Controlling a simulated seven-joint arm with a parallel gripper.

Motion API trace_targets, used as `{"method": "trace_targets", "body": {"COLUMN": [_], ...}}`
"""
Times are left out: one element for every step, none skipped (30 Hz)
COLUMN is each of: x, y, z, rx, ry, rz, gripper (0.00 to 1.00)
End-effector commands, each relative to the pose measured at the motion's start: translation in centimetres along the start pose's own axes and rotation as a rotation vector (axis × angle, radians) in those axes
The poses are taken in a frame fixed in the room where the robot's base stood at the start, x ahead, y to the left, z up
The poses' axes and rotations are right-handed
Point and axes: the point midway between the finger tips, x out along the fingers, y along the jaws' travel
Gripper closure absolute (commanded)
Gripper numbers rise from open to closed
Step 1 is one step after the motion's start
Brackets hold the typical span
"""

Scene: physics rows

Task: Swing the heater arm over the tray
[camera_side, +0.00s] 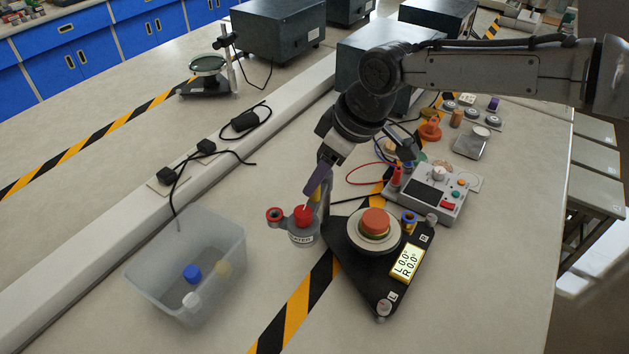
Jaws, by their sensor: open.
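My gripper (315,192) points down at the middle of the view, with a purple finger and a yellow part showing. It is open, just above or beside a red knob (303,214) on a small grey labelled base; I cannot tell whether they touch. A red ring (274,215) sits at the left of that base. To the right lies a black triangular plate (385,285) with a round pale dish and an orange-red cylinder (375,221). Its display (406,262) reads L 0.0° and R 0.0°. No part is clearly recognisable as the heater arm or the tray.
A translucent bin (150,272) holding blue, white and yellowish pieces stands at the front left. A control box (425,193) with red and black leads stands behind the plate at right. A pale raised strip (90,272) crosses the bench. Bench at front right is clear.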

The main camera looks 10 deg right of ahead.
Motion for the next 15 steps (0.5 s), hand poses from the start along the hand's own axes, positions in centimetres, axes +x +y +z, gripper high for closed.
{"method": "trace_targets", "body": {"x": [0.9, 1.3, 1.7, 2.0, 2.3, 2.6, 2.8, 2.9, 3.0, 3.1, 3.1, 3.2, 3.2, 3.2, 3.2], "y": [0.0, 0.0, 0.0, 0.0, 0.0, 0.0, 0.0, 0.0, 0.0, 0.0, 0.0, 0.0, 0.0, 0.0, 0.0], "z": [0.1, 0.1, 0.0, 0.0, 0.0, 0.0, 0.0, 0.0, 0.0, 0.0, 0.0, 0.0, 0.0, 0.0, 0.0], "rx": [0.000, 0.000, 0.000, 0.000, 0.000, 0.000, 0.000, 0.000, 0.000, 0.000, 0.000, 0.000, 0.000, 0.000, 0.000], "ry": [-0.003, -0.003, -0.002, -0.001, -0.001, -0.001, -0.001, -0.001, 0.000, 0.000, 0.001, 0.001, 0.001, 0.001, 0.001], "rz": [-0.001, -0.001, -0.001, 0.000, 0.000, 0.000, 0.000, 0.000, 0.000, 0.000, 0.000, 0.000, 0.000, 0.000, 0.000], "gripper": [0.45, 0.45, 0.45, 0.45, 0.45, 0.45, 0.45, 0.45, 0.45, 0.45, 0.45, 0.45, 0.45, 0.45, 0.45]}}
